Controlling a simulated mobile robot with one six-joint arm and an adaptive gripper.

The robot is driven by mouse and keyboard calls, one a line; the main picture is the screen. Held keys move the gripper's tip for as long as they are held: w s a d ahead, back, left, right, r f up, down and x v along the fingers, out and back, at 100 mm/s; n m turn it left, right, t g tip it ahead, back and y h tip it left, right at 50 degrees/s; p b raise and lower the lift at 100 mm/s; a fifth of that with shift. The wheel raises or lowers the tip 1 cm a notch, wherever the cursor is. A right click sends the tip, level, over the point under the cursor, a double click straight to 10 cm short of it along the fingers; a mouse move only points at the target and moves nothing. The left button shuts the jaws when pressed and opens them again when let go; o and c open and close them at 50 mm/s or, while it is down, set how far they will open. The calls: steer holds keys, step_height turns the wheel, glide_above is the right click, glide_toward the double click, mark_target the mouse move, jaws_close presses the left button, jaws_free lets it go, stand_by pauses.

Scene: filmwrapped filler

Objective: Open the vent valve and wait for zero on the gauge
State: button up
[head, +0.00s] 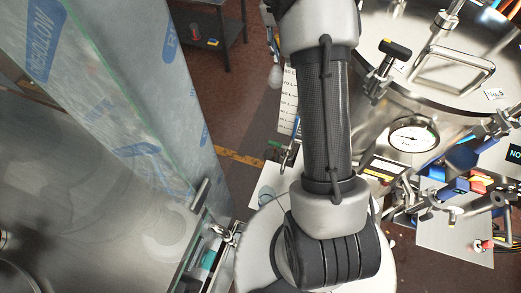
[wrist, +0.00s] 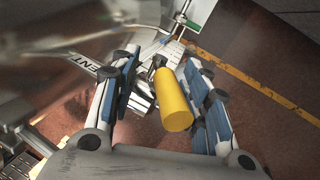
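My gripper (wrist: 160,62) is open in the wrist view, with one finger on each side of a yellow cylindrical handle (wrist: 173,102). Gaps show between the handle and both fingers. In the head view my arm hides the gripper, and I cannot see the yellow handle there.
The steel vessel lid (head: 385,50) with a bar handle and black-knobbed clamp fills the upper right. Film-wrapped panels (head: 110,90) stand left. Red-brown floor with a yellow line (wrist: 265,85) is open between.

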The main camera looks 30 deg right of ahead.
steer(key=t+b, duration=0.1)
steer(key=b, duration=0.1)
steer(key=s+d+y+b, duration=0.1)
steer(key=shift+d+f+t+y+b, duration=0.1)
steer(key=shift+f+t+y+b, duration=0.1)
steer(key=shift+t+y+b, duration=0.15)
steer(key=shift+s+r+t+b, duration=0.15)
steer(key=shift+t+b, duration=0.2)
steer(key=shift+b, duration=0.15)
step_height(320, 180, up, 18)
steer(key=p, duration=0.4)
steer(key=s+a+f+n+t+b, duration=0.1)
steer(key=s+a+f+n+b, duration=0.2)
steer(key=s+a+f+b, duration=0.7)
steer(key=s+a+f+n+t+b, duration=0.2)
steer(key=s+a+f+b, duration=0.8)
steer(key=f+b, duration=0.4)
steer(key=shift+a+f+n, duration=0.4)
steer(key=shift+a+f, duration=0.2)
steer(key=shift+a, duration=0.3)
steer(key=shift+s, duration=0.1)
steer(key=shift+c, duration=0.4)
